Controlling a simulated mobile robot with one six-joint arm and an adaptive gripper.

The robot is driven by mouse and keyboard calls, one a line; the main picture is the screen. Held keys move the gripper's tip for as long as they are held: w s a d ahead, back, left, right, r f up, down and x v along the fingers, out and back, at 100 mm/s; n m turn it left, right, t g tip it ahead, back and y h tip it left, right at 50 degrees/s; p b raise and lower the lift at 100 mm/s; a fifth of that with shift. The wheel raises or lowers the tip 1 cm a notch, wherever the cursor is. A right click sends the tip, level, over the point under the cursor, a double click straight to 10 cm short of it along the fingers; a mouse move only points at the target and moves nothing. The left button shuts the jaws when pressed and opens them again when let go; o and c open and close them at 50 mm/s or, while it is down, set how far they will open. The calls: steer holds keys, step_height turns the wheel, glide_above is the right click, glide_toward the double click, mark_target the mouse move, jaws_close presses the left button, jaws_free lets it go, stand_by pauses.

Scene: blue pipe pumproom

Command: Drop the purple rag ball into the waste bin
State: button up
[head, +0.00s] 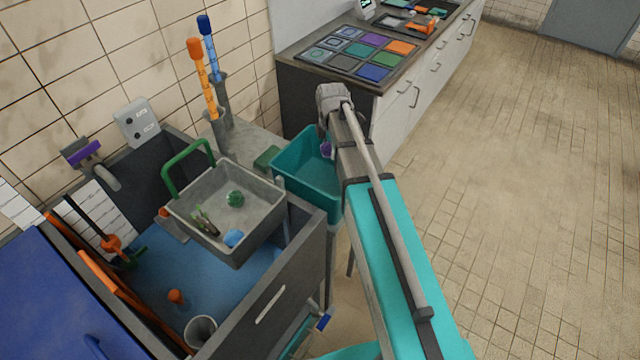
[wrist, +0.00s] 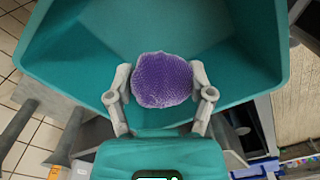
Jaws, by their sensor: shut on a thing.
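The purple rag ball (wrist: 162,80) is between the two fingers of my gripper (wrist: 160,88) in the wrist view. My gripper is shut on it. Behind the ball in that view is the inside of the teal waste bin (wrist: 228,45), whose walls surround the ball in the picture. In the head view the teal bin (head: 293,178) stands right of the grey basket, and a small bit of the purple ball (head: 326,149) shows at the bin's upper right. My arm hides the bin's right side and most of my gripper there. The exact height of the ball over the bin floor cannot be told.
A counter (head: 300,50) with coloured tiles stands behind. A tall dark-walled sink or cart (head: 290,275) is at the front left. Floor at right is clear.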

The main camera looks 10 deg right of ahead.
steer(key=shift+f+b, duration=0.7)
steer(key=shift+f, duration=0.35)
steer(key=o, duration=1.1)
steer(key=shift+r, duration=0.2)
